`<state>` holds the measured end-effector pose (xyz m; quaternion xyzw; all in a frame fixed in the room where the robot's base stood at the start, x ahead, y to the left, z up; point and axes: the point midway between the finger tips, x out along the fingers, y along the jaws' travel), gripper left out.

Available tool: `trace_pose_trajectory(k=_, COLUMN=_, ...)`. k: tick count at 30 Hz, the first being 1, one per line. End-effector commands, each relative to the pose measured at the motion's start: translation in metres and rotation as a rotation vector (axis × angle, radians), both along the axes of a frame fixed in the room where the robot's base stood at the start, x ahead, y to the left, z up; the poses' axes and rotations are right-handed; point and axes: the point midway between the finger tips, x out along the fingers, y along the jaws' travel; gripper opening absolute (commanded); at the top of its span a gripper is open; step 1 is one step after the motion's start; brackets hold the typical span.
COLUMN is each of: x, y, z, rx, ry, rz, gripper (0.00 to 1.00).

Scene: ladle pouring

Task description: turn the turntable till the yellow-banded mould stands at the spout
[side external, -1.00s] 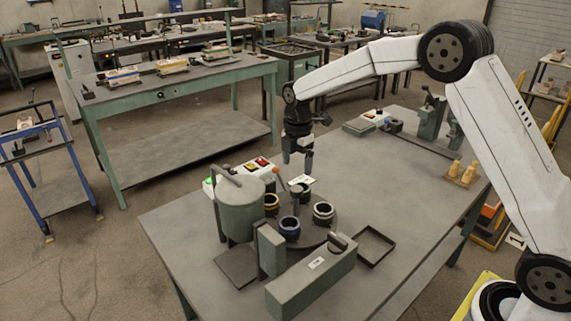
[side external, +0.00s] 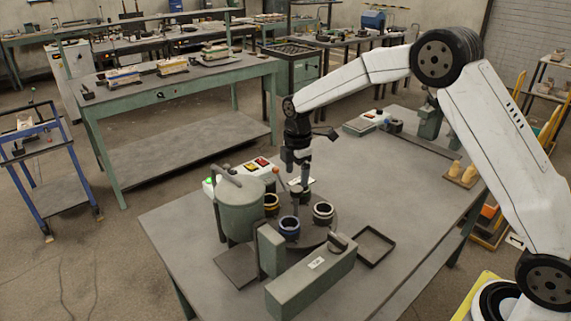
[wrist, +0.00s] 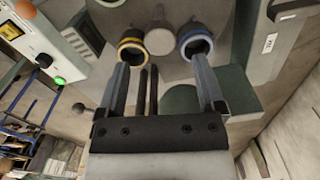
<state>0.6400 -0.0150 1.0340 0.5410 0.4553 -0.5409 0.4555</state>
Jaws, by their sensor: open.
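The turntable (side external: 310,240) stands on the bench with a hub post (side external: 296,193) at its middle. The yellow-banded mould (side external: 271,204) stands on the turntable's left, close to the green pot (side external: 240,210); a blue-banded mould (side external: 289,228) is at the front and a white-banded mould (side external: 323,212) at the right. The pot's spout is not clearly visible. My gripper (side external: 303,182) points down, just above the hub. In the wrist view the open jaws (wrist: 161,62) have the yellow-banded mould (wrist: 133,47) beyond the left fingertip, the blue-banded mould (wrist: 196,42) beyond the right, and the round hub top (wrist: 159,40) between.
A control box (side external: 257,167) with coloured buttons and a lit green lamp stands behind the pot. A long green-grey box (side external: 312,280) with a label lies in front of the turntable, and an empty square tray (side external: 375,246) to its right. The bench (side external: 400,190) farther right is largely clear.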

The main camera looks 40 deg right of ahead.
Motion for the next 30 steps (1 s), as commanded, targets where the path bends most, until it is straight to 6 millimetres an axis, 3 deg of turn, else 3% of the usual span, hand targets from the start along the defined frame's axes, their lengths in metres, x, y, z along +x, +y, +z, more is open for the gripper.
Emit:
trace_pose_trajectory(k=10, x=0.0, y=0.0, z=-0.04, rx=0.0, ry=0.002, rz=0.0, gripper=0.87)
trace_pose_trajectory(k=23, x=0.0, y=0.0, z=-0.047, rx=0.0, ry=0.0, rz=0.001, gripper=0.87)
trace_pose_trajectory(k=30, x=0.0, y=0.0, z=-0.047, rx=0.0, ry=0.0, rz=0.001, gripper=0.14)
